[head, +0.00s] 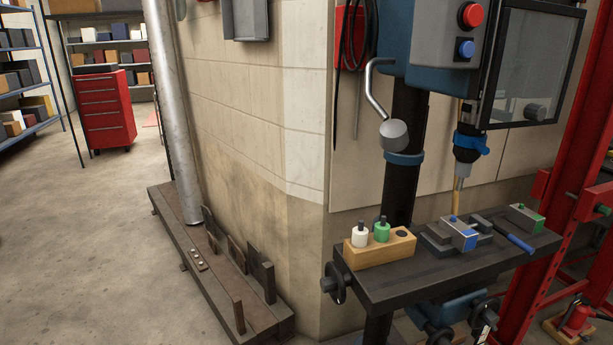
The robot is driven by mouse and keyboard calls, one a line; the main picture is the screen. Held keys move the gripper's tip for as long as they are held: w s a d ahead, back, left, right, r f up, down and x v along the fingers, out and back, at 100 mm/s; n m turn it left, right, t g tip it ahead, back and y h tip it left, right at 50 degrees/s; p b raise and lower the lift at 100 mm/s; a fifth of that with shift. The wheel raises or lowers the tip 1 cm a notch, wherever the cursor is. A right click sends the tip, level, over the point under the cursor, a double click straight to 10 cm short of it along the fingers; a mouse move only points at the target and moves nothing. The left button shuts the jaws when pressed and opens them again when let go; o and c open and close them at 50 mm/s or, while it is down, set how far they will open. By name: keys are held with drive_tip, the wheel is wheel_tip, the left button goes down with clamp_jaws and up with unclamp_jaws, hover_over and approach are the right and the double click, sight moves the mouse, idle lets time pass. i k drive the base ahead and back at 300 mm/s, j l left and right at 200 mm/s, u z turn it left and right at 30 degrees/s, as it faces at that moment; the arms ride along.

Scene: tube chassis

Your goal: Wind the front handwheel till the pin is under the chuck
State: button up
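The drill press chuck (467,147) hangs below the blue head with a blue collar on it. A thin tan bit or rod points down from it toward a blue-topped block (459,232) in a grey vise (437,241) on the dark table (400,285). I cannot clearly make out a pin on the block. A black handwheel (336,283) is on the table's left end. Two more dark handwheels, one at the lower front (441,337) and one farther right (486,311), are partly cut off or overlapped. My gripper is not in view.
A wooden holder (380,254) with white and green plugs stands on the table's left. A green-topped block (525,217) and a blue-handled tool (515,241) lie at right. A red frame (535,235) stands close on the right. The floor at left is open.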

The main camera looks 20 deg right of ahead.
sight(485, 312)
drive_tip(key=l+z, duration=0.1)
drive_tip(key=z, duration=1.35)
